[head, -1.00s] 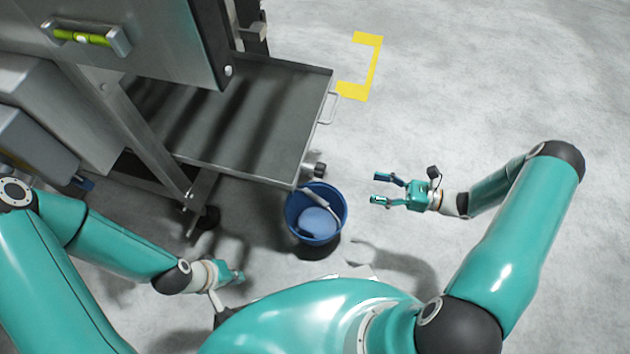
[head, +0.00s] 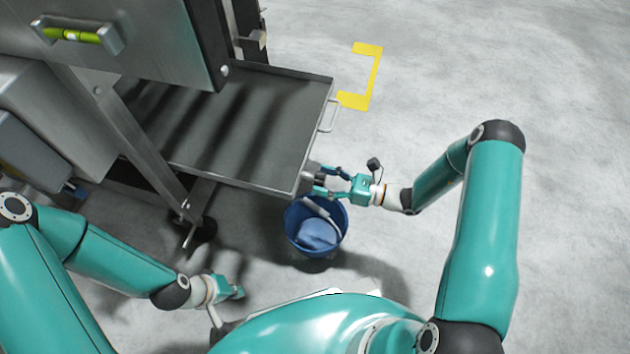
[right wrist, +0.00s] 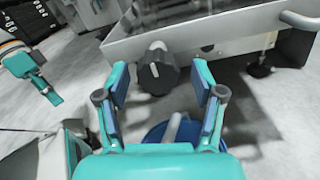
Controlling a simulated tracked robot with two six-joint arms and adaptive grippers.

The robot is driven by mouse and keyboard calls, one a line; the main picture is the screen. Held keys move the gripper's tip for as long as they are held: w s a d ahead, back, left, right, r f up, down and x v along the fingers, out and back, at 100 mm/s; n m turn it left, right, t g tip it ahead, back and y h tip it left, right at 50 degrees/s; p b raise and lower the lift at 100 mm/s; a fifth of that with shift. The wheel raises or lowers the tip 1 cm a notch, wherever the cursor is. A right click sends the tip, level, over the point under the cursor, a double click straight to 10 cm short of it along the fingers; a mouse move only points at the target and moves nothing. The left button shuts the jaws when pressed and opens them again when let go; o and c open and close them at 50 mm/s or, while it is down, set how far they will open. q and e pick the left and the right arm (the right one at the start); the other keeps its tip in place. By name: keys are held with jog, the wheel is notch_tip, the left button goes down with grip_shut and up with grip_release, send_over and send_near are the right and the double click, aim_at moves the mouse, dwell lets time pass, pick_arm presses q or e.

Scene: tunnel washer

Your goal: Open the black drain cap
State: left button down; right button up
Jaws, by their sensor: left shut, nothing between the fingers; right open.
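The black drain cap (right wrist: 157,73) is a ribbed round knob on a short pipe under the edge of the metal tray, seen in the right wrist view. In the head view the cap (head: 308,178) is partly covered by my right gripper (head: 325,182). In the right wrist view my right gripper (right wrist: 160,98) is open, with one finger on each side of the cap. I cannot tell whether the fingers touch it. My left gripper (head: 238,284) is shut and empty, low at the left, away from the cap. It also shows in the right wrist view (right wrist: 54,97).
The metal tray (head: 250,120) with a raised rim and a side handle (head: 330,115) lies above the cap. A blue bucket (head: 298,247) stands on the floor below it. A yellow floor mark (head: 374,75) is behind. The floor on the right is clear.

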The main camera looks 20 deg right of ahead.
jog(key=shift+w+a, duration=0.35)
jog(key=shift+a, duration=0.2)
